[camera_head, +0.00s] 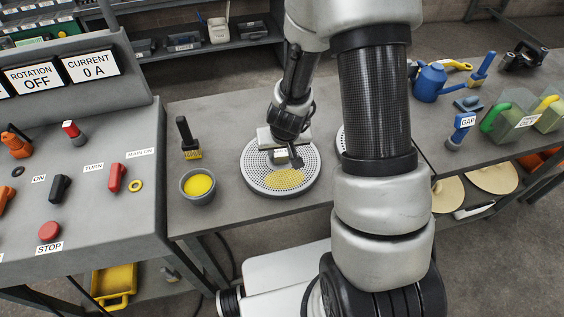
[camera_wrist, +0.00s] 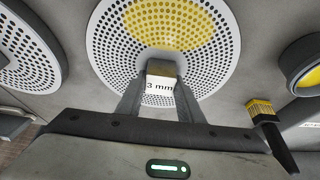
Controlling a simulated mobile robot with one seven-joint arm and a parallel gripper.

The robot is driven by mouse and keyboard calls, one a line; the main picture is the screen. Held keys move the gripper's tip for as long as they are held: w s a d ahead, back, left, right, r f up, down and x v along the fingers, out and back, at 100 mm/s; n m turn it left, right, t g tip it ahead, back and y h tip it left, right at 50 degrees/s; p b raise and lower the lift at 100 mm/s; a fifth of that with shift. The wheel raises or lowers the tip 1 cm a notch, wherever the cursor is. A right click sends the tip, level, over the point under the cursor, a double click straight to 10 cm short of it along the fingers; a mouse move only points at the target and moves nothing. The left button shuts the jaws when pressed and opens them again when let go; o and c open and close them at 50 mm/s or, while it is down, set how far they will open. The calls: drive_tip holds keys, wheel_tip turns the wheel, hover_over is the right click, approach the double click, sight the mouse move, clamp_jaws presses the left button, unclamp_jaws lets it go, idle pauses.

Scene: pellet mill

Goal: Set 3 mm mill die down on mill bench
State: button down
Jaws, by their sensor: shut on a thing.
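The 3 mm mill die (camera_head: 255,178) is a pale, round, perforated disc with yellow material over part of its holes. It is level over the mill bench (camera_head: 225,115); I cannot tell whether it touches the top. My gripper (camera_head: 287,158) is above the disc's middle. In the wrist view my gripper (camera_wrist: 160,92) is shut on the die's tab, which carries a "3 mm" label, and the die (camera_wrist: 215,62) fills the top centre. A second perforated disc (camera_wrist: 28,62) lies at the left there; in the head view it is mostly hidden behind my arm.
A grey bowl of yellow material (camera_head: 198,186) and a yellow-bristled brush (camera_head: 188,140) stand left of the die. The control panel (camera_head: 100,215) borders the bench on the left. Bare bench lies behind the die.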

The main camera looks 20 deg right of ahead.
drive_tip(key=shift+w+r, duration=0.2)
drive_tip(key=shift+r+p, duration=3.05)
drive_tip(key=shift+r, duration=0.45)
drive_tip(key=shift+r, duration=0.4)
wheel_tip(320, 180, up, 7)
hover_over(282, 166)
drive_tip(key=shift+s+f+n, duration=0.15)
drive_tip(key=shift+n, duration=0.25)
